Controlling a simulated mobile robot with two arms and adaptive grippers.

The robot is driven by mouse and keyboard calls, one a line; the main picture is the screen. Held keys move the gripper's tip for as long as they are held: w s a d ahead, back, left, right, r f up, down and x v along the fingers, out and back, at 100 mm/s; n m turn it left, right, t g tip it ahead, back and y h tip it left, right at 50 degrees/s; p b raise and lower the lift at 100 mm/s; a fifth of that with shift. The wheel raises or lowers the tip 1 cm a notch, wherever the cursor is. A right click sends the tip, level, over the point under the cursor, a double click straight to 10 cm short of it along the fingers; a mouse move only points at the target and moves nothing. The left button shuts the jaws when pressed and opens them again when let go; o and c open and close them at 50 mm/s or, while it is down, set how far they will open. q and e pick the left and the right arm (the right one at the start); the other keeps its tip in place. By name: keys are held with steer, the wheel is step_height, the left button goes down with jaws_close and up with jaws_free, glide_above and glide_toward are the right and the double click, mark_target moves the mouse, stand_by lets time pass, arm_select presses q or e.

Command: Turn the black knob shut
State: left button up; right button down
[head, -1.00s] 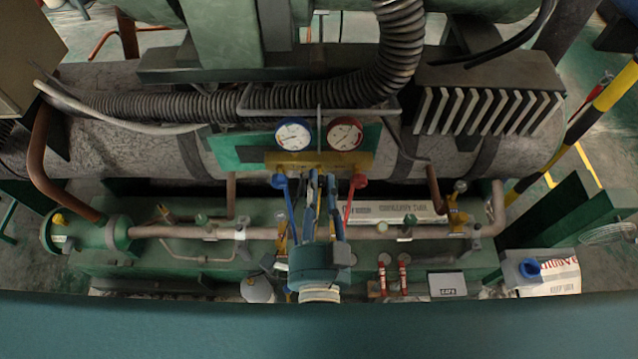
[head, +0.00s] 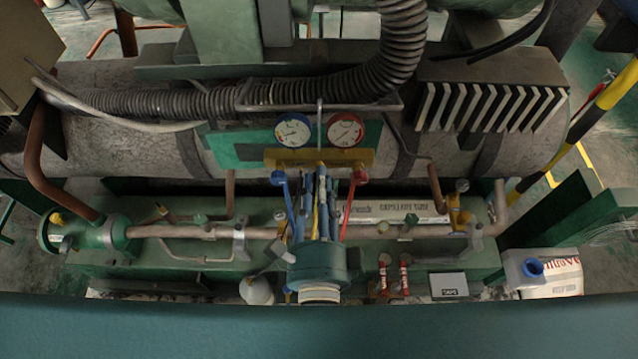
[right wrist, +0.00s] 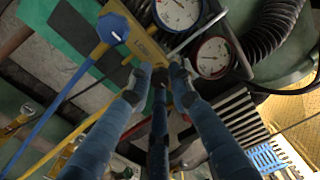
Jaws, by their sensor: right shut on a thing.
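The yellow gauge manifold (head: 358,158) sits below a blue-rimmed gauge (head: 293,132) and a red-rimmed gauge (head: 345,131). My right gripper (head: 320,174) reaches up to its lower edge, between a blue knob (head: 278,178) and a red knob (head: 359,178). In the right wrist view the blue fingers (right wrist: 160,78) close together at the manifold (right wrist: 150,45), around a small dark part that appears to be the black knob. The fingers mostly hide it, and its turn position cannot be told. The blue knob (right wrist: 112,29) is beside the fingers there. My left gripper is out of view.
Blue and red hoses hang beside the gripper, and a yellow hose (right wrist: 50,152) runs below it. A horizontal copper pipe (head: 180,232) crosses behind my wrist. Two red-handled valves (head: 404,277) and a white jug with a blue cap (head: 533,268) stand at the right.

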steer(key=shift+f, duration=0.1)
stand_by(0.5)
steer(key=c, duration=1.6)
jaws_free()
steer(key=shift+o, duration=0.2)
steer(key=s, duration=0.7)
steer(key=shift+s, duration=0.3)
